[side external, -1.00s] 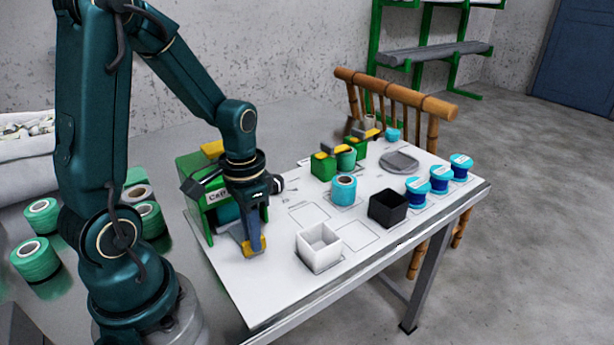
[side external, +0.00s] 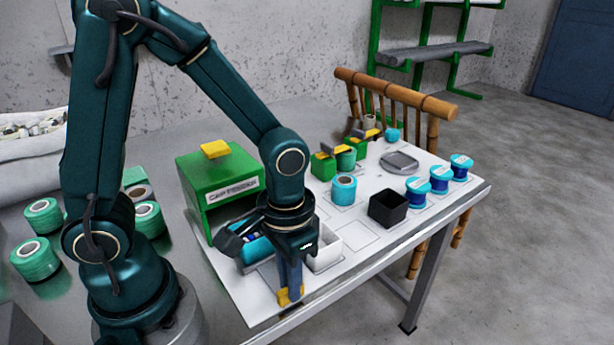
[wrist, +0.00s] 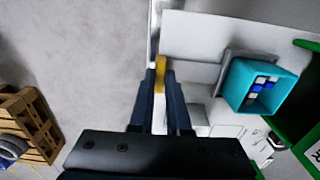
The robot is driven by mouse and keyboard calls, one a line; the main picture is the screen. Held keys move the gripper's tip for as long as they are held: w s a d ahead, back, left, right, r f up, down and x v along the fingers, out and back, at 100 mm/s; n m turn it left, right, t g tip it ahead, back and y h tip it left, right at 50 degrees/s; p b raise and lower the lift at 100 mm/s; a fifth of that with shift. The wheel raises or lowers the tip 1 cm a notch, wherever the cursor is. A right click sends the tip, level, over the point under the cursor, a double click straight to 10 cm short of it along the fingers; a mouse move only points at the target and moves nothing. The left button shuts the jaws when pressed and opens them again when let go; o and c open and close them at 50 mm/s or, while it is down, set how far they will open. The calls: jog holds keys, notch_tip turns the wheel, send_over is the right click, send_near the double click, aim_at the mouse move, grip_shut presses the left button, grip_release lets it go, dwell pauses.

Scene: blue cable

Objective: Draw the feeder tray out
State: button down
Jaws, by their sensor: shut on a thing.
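The green feeder housing (side external: 218,165) stands at the table's left side, with a label and a yellow block on top. A teal open-topped tray (wrist: 235,82) sits outside the housing front in the wrist view, with several small blue, white and dark pieces in it. In the side view my wrist partly hides the tray (side external: 258,250). My gripper (side external: 290,294) points down near the table's front edge, shut on a yellow handle (wrist: 160,76). The link between handle and tray is not clear.
A white box (side external: 325,258) stands close to the right of my gripper. A black box (side external: 388,208), a cyan spool (side external: 343,188) and blue spools (side external: 418,191) stand farther right. Green spools (side external: 36,258) are at the left. The table's front edge (side external: 330,302) is close by.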

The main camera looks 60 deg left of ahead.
jog(key=shift+w+d, duration=0.1)
jog(key=shift+d, duration=0.15)
jog(key=c, duration=0.9)
grip_release()
jog(key=shift+r, duration=0.15)
jog(key=shift+r, duration=2.45)
